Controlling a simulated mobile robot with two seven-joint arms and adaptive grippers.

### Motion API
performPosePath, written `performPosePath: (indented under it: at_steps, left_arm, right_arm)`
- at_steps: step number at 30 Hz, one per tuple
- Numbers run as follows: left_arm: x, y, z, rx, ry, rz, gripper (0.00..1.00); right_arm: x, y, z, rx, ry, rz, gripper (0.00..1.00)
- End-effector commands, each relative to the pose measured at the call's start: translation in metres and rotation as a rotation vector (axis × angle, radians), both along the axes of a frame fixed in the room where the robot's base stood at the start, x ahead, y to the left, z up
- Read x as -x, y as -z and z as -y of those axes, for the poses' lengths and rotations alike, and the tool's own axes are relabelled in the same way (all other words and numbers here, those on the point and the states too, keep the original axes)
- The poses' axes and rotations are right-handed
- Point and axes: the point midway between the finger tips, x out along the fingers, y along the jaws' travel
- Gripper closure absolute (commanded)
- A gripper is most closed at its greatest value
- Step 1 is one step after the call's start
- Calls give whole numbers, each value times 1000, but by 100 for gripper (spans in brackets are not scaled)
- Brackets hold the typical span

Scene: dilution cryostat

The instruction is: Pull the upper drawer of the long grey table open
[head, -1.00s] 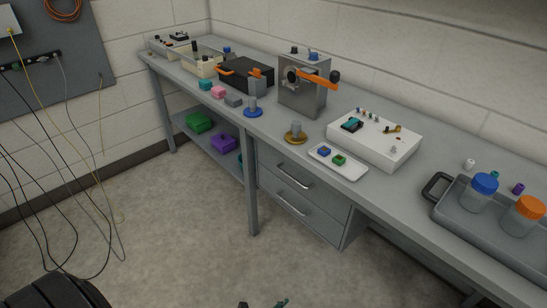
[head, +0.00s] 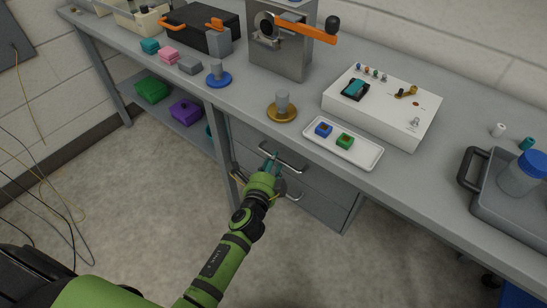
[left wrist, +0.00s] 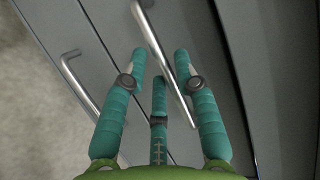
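The upper drawer (head: 253,138) of the long grey table (head: 290,98) is shut, its front flush under the tabletop. Its silver bar handle (head: 291,163) is partly covered by my gripper in the head view. My left gripper (head: 271,162) is at this handle. In the left wrist view, the teal fingers of my left gripper (left wrist: 160,58) are spread open, and the upper handle (left wrist: 157,45) runs between them with gaps on both sides. The lower drawer's handle (left wrist: 78,82) lies to the left, outside the fingers. My right gripper is not in view.
On the tabletop above the drawers are a white tray (head: 358,154) with two small blocks, a brass-coloured round base (head: 282,113) and a white box (head: 400,128). A table leg (head: 219,150) stands left of the drawers.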

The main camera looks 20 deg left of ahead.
Motion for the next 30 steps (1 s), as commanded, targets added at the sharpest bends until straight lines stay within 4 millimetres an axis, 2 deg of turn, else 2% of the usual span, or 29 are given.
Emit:
performPosePath:
  at_steps: [3,6,14,15,17,30]
  left_arm:
    - [-14,4,-1,2,0,0,70]
    - [-20,4,-1,3,-1,0,70]
    - [-22,5,-1,3,0,-1,70]
    - [-22,5,-1,3,0,-1,74]
    - [-22,5,-1,3,0,-1,98]
    - [-22,5,-1,2,0,-2,100]
  right_arm:
    - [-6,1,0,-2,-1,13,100]
    - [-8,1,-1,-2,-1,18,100]
    - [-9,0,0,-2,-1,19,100]
    - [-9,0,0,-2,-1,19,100]
    - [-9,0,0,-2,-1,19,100]
    - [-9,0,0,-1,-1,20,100]
